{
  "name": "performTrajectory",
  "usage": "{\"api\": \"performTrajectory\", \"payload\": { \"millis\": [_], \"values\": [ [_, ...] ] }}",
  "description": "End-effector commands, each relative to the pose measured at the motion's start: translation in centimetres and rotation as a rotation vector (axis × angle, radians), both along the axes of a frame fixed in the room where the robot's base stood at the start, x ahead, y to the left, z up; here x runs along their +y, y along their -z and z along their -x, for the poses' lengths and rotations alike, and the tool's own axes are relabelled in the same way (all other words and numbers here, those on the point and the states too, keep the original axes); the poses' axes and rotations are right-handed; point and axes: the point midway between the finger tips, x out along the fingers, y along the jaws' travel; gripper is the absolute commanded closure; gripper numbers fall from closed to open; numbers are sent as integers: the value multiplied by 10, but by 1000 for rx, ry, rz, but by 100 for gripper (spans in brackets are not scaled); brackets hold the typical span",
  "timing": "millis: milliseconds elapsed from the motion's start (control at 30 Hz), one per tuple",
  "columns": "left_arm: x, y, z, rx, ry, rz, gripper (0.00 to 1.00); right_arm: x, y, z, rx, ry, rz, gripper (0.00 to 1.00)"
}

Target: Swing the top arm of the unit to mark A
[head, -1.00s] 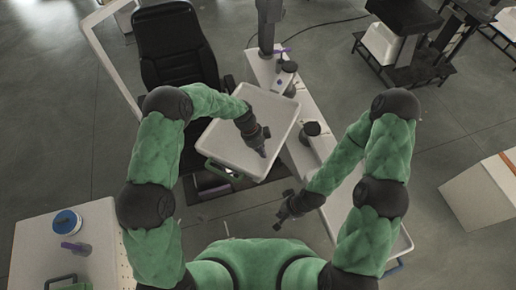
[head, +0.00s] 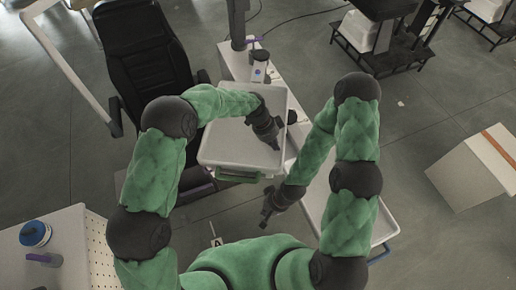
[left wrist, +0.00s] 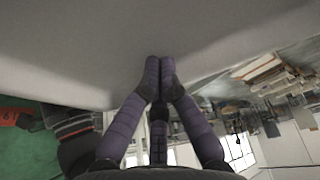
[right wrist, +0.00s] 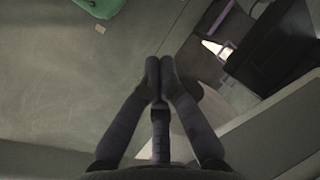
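The unit has a dark upright column (head: 237,22) and a long pale base. Its top arm appears to be the one bearing a white-grey tray (head: 222,145) with a green handle (head: 238,177). My left gripper (head: 276,146) is shut, over the right part of this tray. In the left wrist view its closed fingertips (left wrist: 160,62) are close to a broad grey surface; contact is unclear. A small white tag marked A (head: 216,241) lies low in the head view. My right gripper (head: 265,222) is shut and empty, left of a lower tray (head: 317,206) with a blue handle.
A black office chair (head: 150,60) stands behind the green-handled tray. A pale table (head: 70,225) with a blue-lidded tub (head: 35,233) is at the lower left. A box (head: 470,175) stands at the right. Open floor lies between the box and the unit.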

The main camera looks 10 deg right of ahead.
Motion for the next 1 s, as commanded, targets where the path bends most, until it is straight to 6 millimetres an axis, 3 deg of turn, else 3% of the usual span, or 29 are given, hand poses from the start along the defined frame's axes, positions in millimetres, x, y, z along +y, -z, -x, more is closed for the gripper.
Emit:
{"api": "performTrajectory", "payload": {
  "millis": [200,633,767,1000],
  "values": [
    [-18,1,4,1,-1,1,100,0,8,0,0,-1,0,100],
    [-19,-5,3,-1,-1,5,100,0,7,0,0,-1,0,100],
    [-13,-20,0,-4,-3,7,100,0,7,0,0,-1,0,100],
    [8,-63,-9,-5,-4,6,100,0,7,0,0,-1,0,100]
  ]
}}
